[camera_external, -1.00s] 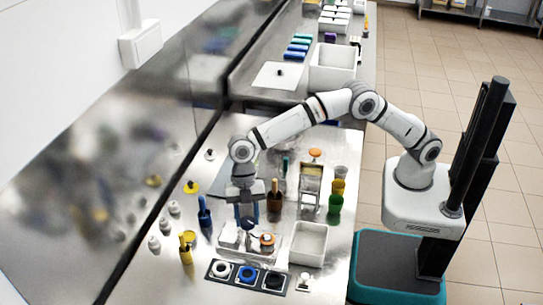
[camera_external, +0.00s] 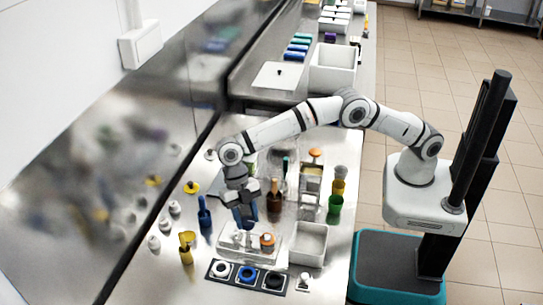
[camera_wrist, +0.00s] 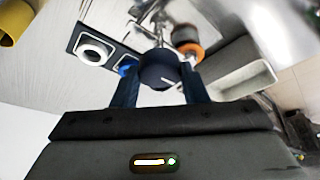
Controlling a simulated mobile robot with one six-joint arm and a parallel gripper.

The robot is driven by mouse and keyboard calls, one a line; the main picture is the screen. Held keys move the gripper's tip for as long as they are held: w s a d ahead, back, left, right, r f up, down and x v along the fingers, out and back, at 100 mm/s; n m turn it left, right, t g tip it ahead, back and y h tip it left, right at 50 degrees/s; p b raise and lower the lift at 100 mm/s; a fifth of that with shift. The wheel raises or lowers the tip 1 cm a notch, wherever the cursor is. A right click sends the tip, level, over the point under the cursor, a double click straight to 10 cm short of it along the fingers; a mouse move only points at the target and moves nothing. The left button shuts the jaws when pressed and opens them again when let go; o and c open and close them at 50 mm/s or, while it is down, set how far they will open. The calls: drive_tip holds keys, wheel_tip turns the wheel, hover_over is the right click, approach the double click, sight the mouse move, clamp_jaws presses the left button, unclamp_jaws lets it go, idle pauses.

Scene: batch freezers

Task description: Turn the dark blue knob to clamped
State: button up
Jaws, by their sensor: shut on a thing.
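The dark blue knob (camera_wrist: 158,72) sits between the two fingers of my gripper (camera_wrist: 160,90) in the wrist view, with a pale mark line on its face. My gripper (camera_external: 244,222) is shut on it, pointing down and tilted, at the left part of a pale fixture (camera_external: 262,252) on the steel bench. In the external view the fingers mostly hide the knob. The wording of any clamped mark cannot be read.
An orange-rimmed jar (camera_external: 267,242) stands close to the right of my gripper. A white bin (camera_external: 310,240) is further right. A black panel with round wells (camera_external: 246,274) lies in front. Bottles and a yellow cup (camera_external: 186,247) stand to the left.

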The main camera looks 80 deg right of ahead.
drive_tip(key=o, duration=1)
drive_tip(key=shift+c, duration=0.2)
drive_tip(key=v, duration=0.7)
drive_tip(key=shift+r, duration=0.4)
drive_tip(key=shift+w+d, duration=0.1)
